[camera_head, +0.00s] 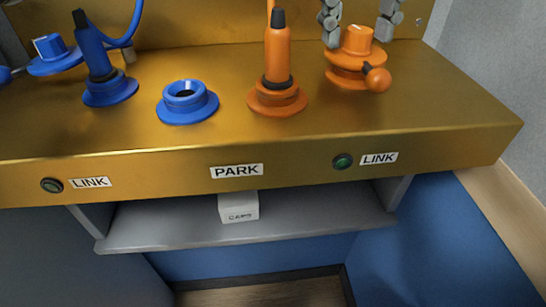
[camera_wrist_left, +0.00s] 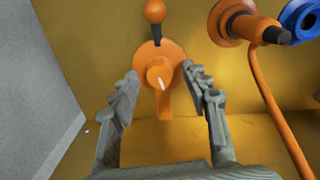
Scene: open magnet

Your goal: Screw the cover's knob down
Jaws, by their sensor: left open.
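The orange knob (camera_head: 357,39) with a white mark on top sits on an orange round cover (camera_head: 345,75) at the back right of the gold bench. An orange ball handle (camera_head: 378,79) sticks out from the cover. My left gripper (camera_head: 360,31) is open, its fingers apart on either side of the knob, with no clear contact. In the left wrist view, the knob (camera_wrist_left: 159,76) lies between the open fingers, a little beyond the tips, and the ball handle (camera_wrist_left: 155,11) is farther out. The threads under the knob are hidden. My right gripper is not in view.
An orange plug (camera_head: 277,55) with a cable stands left of the cover. A blue socket (camera_head: 187,103), a blue plug (camera_head: 95,55) and another blue knob (camera_head: 50,46) are farther left. A white box (camera_head: 238,207) sits on the shelf below. The bench's front right is clear.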

